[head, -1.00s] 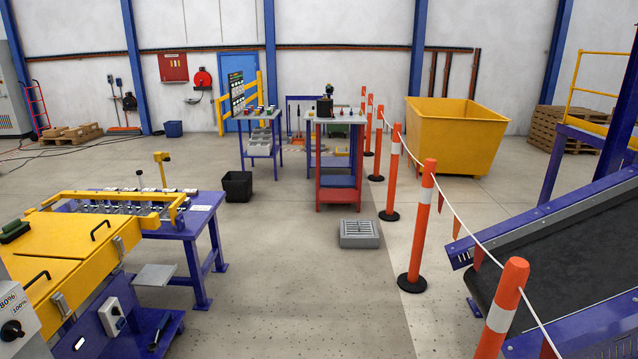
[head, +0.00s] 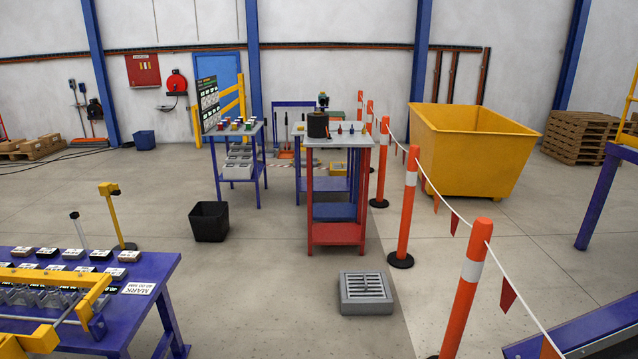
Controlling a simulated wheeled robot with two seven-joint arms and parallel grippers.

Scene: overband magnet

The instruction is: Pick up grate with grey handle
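A grey slatted grate (head: 366,287) lies in a grey block-like frame on the floor, in front of the red and grey stand. I cannot make out a grey handle on it at this size. Several grey box-like pieces (head: 238,168) sit on the lower shelf of the blue table at the back; I cannot tell whether any is a grate with a handle. Neither of my grippers shows in the head view.
A blue table (head: 150,280) with a yellow frame stands at the near left. Orange posts (head: 405,210) with a rope run along the right. A black bin (head: 209,222) and a red stand (head: 338,232) are ahead. Floor between the left table and the grate is clear.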

